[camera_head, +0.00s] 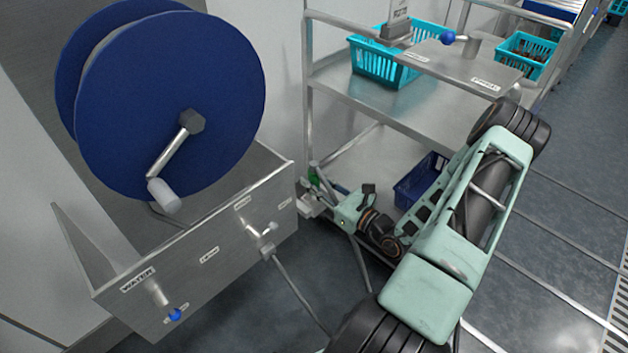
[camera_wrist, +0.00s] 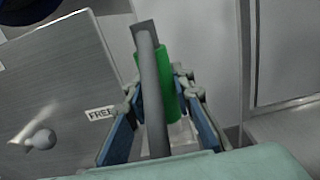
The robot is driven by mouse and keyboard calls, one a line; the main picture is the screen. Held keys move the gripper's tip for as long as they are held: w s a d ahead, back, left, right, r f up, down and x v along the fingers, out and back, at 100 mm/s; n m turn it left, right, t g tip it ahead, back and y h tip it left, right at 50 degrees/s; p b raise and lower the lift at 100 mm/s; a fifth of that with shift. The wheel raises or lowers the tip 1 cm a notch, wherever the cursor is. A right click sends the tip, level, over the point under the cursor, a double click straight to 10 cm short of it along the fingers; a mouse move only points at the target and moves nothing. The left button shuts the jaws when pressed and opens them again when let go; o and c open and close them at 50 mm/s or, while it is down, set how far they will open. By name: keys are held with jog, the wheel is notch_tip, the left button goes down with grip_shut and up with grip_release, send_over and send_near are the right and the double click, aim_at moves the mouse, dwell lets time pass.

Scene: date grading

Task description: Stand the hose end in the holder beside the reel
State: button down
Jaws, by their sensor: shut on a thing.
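My gripper (camera_head: 322,190) is at the right end of the steel panel below the blue reel (camera_head: 170,100). In the wrist view its two blue-padded fingers (camera_wrist: 155,125) stand either side of a green sleeve (camera_wrist: 168,85) and a grey hose (camera_wrist: 152,95), which I take as the hose end. The fingers are shut on it, and it looks roughly upright. The green part (camera_head: 314,177) shows small in the head view. A small pale bracket (camera_head: 308,207) sits at the panel's end, close to the fingers; I cannot tell whether it is the holder or whether the hose end touches it.
The steel panel (camera_head: 215,262) carries a blue-knobbed water tap and another fitting with a grey hose (camera_head: 292,283) running down. A steel trolley (camera_head: 410,105) with turquoise baskets (camera_head: 383,68) stands behind my arm. A dark blue crate (camera_head: 420,180) is on its lower shelf.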

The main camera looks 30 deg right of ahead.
jog(key=shift+f+b, duration=1.55)
jog(key=shift+f, duration=0.75)
jog(key=c, duration=1.6)
grip_release()
jog(key=v, duration=1.2)
